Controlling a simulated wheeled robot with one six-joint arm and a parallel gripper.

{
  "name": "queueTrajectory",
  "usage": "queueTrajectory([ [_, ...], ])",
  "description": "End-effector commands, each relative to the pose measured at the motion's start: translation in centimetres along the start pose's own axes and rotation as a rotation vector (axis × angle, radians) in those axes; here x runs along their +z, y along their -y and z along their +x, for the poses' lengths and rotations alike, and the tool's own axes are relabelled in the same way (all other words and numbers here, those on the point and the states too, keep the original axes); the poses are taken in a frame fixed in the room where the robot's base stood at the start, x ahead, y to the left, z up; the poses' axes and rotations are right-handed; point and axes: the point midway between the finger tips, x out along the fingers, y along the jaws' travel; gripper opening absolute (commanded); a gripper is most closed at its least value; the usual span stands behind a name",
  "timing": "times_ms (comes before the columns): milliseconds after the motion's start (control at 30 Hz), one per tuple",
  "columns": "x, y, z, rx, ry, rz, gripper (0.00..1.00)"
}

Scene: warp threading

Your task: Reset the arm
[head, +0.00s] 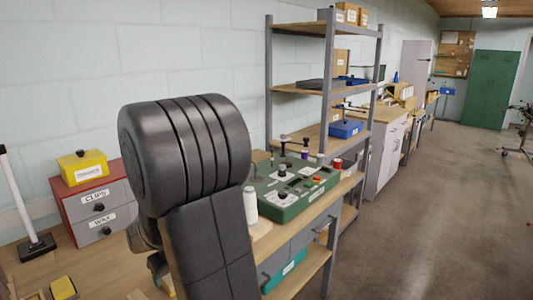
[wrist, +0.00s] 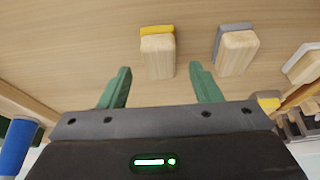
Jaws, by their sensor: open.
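In the wrist view my gripper (wrist: 160,84) has its two green fingers spread apart with nothing between them. It is over a wooden surface (wrist: 70,45). A wooden block with a yellow edge (wrist: 158,55) lies just beyond the gap between the fingertips. A second wooden block with a grey edge (wrist: 236,52) lies to the right, beyond the right finger. Both blocks are apart from the fingers. In the head view my dark arm fills the middle and hides part of the bench; the gripper's fingers cannot be made out there.
The bench (head: 100,265) holds a red and grey drawer unit (head: 94,208) with a yellow box (head: 83,167) on top. A green panel box (head: 292,203) and a white spool (head: 250,206) stand right of my arm. A grey-post shelf (head: 325,89) rises behind. The floor (head: 450,200) at right is clear.

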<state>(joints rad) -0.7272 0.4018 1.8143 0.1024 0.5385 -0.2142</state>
Motion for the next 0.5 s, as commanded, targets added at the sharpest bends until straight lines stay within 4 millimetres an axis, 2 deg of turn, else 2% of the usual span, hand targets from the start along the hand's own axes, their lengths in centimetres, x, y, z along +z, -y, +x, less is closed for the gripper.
queueTrajectory([
  [100,0.1,0.0,1.9,-0.001,0.004,0.000,0.58],
  [300,0.2,0.0,4.5,0.000,0.000,-0.001,0.58],
  [333,-0.2,0.0,3.5,0.001,-0.003,-0.001,0.58],
  [500,-0.8,0.0,2.0,0.001,-0.004,0.000,0.58],
])
